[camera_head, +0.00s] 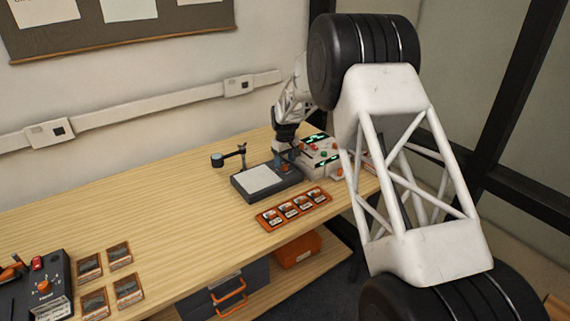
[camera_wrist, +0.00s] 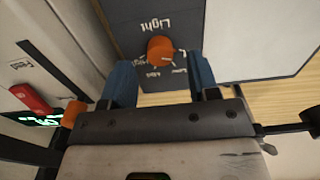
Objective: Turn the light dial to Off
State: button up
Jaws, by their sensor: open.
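The light dial (camera_wrist: 160,47) is an orange knob on a dark panel (camera_wrist: 138,18) marked "Light" in the wrist view. Small white setting words lie around it, too blurred to read surely. I cannot tell which setting it points to. My gripper (camera_wrist: 163,76) is open, its two blue fingers on either side of the dial's near edge, with visible gaps. Whether the fingertips reach the knob's height is unclear. In the head view the dial (camera_head: 286,168) is a small orange spot at the corner of the dark light box (camera_head: 241,188), just below my gripper (camera_head: 283,158).
A pale panel with green displays (camera_head: 322,160) stands close right of the light box. A red part (camera_wrist: 33,98) shows on it in the wrist view. A lens on a stand (camera_head: 219,159) is behind left. An orange card tray (camera_head: 270,220) lies in front. The table middle is clear.

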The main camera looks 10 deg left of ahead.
aim_at(285, 165)
jog(key=shift+r, duration=2.7)
